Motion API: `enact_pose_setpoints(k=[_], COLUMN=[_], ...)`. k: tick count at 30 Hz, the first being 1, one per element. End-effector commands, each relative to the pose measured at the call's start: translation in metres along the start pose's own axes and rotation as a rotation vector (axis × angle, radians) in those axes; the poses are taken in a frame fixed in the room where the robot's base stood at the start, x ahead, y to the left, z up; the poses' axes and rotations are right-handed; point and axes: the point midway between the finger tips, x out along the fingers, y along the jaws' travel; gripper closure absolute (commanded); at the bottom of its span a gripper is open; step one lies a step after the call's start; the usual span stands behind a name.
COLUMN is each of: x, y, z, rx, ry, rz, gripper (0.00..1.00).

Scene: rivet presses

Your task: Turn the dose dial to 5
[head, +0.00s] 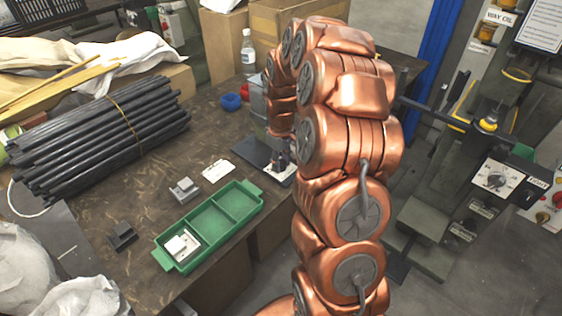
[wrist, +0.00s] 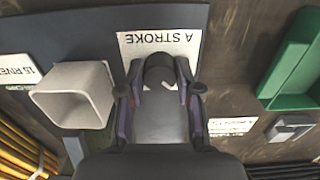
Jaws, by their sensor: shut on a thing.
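My gripper (wrist: 159,90) points down and is shut on a black round knob (wrist: 158,66) with a white mark, in the wrist view. A white label (wrist: 130,44) reading "A STROKE", upside down, lies beside the knob. I see no number scale around it, and cannot tell whether it is the dose dial. In the head view my gripper (head: 279,152) is low over a dark plate (head: 253,154) on the bench, with the knob largely hidden. Another dial (head: 494,181), a black knob on a white scale, is on the machine at right; its numbers are too small to read.
A green divided tray (head: 212,222) holds a pale block (head: 181,244). Grey blocks (head: 185,190) and a white card (head: 217,170) lie near it. A black rod bundle (head: 100,140) lies at left. In the wrist view, a pale square bin (wrist: 75,95) stands close left of my gripper.

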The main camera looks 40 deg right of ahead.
Motion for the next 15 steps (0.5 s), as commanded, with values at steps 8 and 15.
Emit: enact_pose_setpoints(k=[8,15], x=[0.0000,0.0000], y=[0.0008,0.0005], z=[0.0010,0.0007], rx=[-0.002,-0.001], ry=[-0.002,-0.002], rz=[0.001,0.001], gripper=[1.00,0.45])
